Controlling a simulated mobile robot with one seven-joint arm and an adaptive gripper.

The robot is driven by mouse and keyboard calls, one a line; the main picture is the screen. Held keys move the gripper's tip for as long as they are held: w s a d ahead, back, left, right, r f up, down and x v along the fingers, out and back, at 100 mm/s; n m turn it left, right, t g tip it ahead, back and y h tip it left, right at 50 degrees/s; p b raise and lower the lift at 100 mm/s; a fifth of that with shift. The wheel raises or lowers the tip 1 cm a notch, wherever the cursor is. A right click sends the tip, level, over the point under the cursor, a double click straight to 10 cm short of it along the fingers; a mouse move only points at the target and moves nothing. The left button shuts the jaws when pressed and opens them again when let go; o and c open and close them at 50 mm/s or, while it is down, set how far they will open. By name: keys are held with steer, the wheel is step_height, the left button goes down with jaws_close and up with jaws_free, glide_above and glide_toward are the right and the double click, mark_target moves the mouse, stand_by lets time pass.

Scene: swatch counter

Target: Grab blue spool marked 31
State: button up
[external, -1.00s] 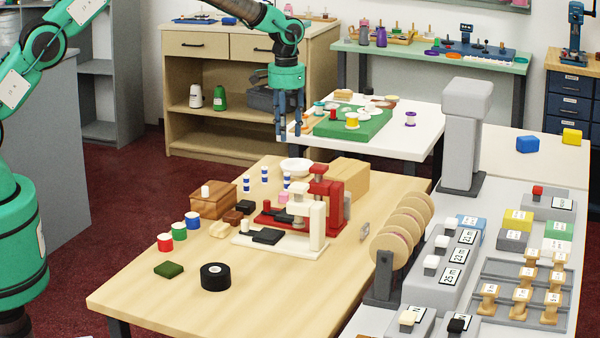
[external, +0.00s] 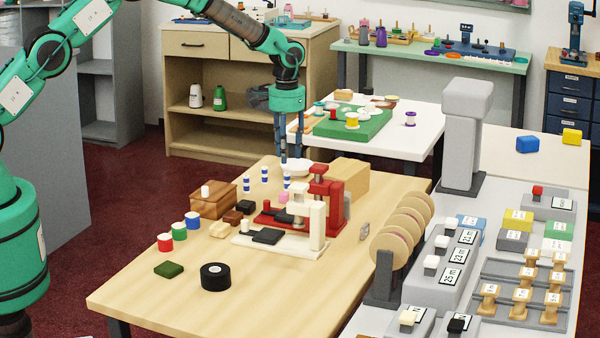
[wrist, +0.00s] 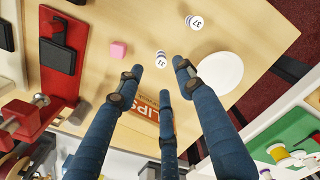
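The spool marked 31 (wrist: 161,59) stands on the wooden table, showing a white top and blue bands in the wrist view. In the external view a blue-and-white spool (external: 287,181) stands behind the pink cube and looks like the same one. A similar spool marked 37 (wrist: 195,22) stands apart from it in the wrist view. My gripper (wrist: 158,78) is open and empty, pointing down. Its fingers are spread around the spool marked 31 in the picture, with the tips apparently above it. It also shows in the external view (external: 290,157), over the white bowl area.
A white round bowl (wrist: 217,72) stands close beside the spool, and a pink cube (wrist: 118,49) lies on its other side. Red and white presses (external: 325,195) and a tan box (external: 350,181) stand nearby.

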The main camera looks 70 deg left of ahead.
mark_target(287, 174)
steer(key=shift+f, duration=1.25)
steer(key=shift+f, duration=0.1)
steer(key=shift+a+f+b, duration=0.1)
steer(key=shift+f+b, duration=0.75)
steer(key=shift+f, duration=1.65)
steer(key=c, duration=0.9)
